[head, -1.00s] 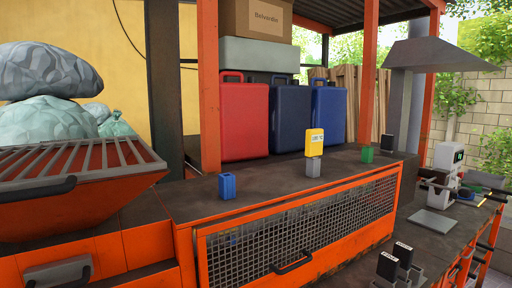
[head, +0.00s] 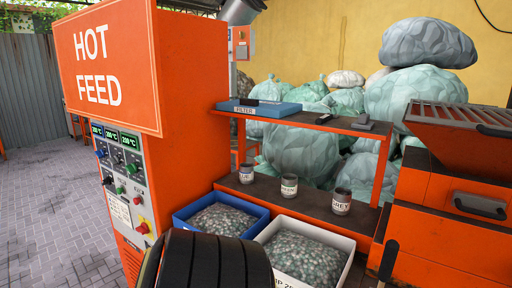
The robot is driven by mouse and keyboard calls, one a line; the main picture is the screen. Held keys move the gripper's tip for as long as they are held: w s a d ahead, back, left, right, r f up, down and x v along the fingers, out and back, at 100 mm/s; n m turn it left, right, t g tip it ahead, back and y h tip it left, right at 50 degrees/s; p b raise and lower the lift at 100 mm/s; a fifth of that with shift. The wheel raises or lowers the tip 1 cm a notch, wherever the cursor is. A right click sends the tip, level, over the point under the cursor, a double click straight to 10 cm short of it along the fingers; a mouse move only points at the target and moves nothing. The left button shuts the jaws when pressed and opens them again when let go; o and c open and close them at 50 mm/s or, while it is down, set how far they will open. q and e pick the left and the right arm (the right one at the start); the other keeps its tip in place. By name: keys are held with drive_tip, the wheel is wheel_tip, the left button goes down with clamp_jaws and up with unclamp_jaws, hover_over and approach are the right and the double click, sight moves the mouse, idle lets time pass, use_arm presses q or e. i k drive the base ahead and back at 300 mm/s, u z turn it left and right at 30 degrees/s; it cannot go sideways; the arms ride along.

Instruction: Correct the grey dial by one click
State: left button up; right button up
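The control panel (head: 122,185) is on the side of the orange HOT FEED machine (head: 190,120), at the left. Its top row has three small temperature displays; the right one (head: 128,140) is green and seems to read 200 °C. Small dials sit below them. One looks blue (head: 101,153), a middle one looks dark or greyish (head: 117,157), and one looks green (head: 131,168). They are too small for me to read their pointer settings, and I cannot tell for sure which is the grey dial. Neither gripper is in view.
A blue bin (head: 182,217) and a white bin (head: 345,266) of pellets stand beside the machine. Labelled pots, including GREY (head: 341,203), stand on the shelf. Paved floor (head: 45,215) is open at left.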

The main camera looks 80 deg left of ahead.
sight(114, 161)
drive_tip(key=u, duration=4.35)
drive_tip(key=i, duration=5.05)
drive_tip(key=z, duration=4.6)
